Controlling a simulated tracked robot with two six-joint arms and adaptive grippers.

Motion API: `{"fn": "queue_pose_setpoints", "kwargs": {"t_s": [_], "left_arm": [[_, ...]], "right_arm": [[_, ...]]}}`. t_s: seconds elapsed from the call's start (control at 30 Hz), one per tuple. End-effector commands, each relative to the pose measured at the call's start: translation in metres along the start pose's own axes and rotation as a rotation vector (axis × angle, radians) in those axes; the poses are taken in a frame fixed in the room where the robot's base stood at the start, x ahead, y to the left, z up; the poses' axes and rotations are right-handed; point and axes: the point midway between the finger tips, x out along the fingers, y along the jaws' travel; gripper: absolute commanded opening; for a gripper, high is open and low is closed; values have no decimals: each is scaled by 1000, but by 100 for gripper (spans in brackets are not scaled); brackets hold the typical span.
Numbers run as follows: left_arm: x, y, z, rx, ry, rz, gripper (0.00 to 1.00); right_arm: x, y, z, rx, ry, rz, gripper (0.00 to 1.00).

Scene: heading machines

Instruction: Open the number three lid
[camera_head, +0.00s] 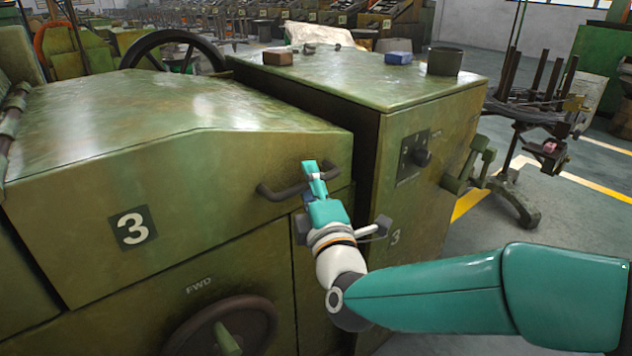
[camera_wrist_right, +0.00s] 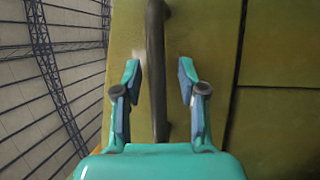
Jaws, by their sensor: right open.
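The number three lid (camera_head: 190,140) is a green, worn metal cover with a white "3" on a dark plate. It looks closed over the machine body. Its dark bar handle (camera_head: 283,190) is on the front face near the right end. My right gripper (camera_head: 311,170) is at the handle in the head view. In the right wrist view the handle (camera_wrist_right: 156,70) runs between the two open fingers of the right gripper (camera_wrist_right: 159,80), with gaps on both sides. The fingers do not appear to touch it. My left gripper is not in view.
A green cabinet (camera_head: 440,135) with a knob stands just right of the lid; a brown block (camera_head: 278,58), a blue block (camera_head: 398,58) and a dark cup (camera_head: 445,61) sit on it. A handwheel (camera_head: 222,325) is below the lid.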

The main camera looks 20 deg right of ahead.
Motion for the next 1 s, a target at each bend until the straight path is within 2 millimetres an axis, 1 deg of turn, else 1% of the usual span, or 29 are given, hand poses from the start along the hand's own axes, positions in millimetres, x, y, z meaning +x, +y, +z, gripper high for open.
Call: {"fn": "queue_pose_setpoints", "kwargs": {"t_s": [0.27, 0.3, 0.37, 0.4, 0.53, 0.8, 0.83, 0.87, 0.9, 1.0], "left_arm": [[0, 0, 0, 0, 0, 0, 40], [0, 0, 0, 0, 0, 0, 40], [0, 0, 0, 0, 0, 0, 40], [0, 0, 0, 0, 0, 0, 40], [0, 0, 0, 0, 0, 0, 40], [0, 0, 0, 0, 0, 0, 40], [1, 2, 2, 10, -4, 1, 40], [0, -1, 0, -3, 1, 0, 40], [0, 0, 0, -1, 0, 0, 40], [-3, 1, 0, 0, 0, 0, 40]], "right_arm": [[2, 0, 0, -1, 0, -1, 41], [2, 0, 0, -1, 0, -1, 38], [2, 0, 0, -1, 0, -1, 28], [2, 0, 0, 0, 0, -1, 21], [1, 0, 0, 0, 0, -1, 0], [1, -2, 0, -1, 0, -5, 0], [2, 0, 24, -3, -15, -4, 0], [2, -1, 13, -2, -5, -5, 0], [2, -1, 9, -1, -4, -6, 0], [4, 2, 6, -7, -5, -3, 0]]}}
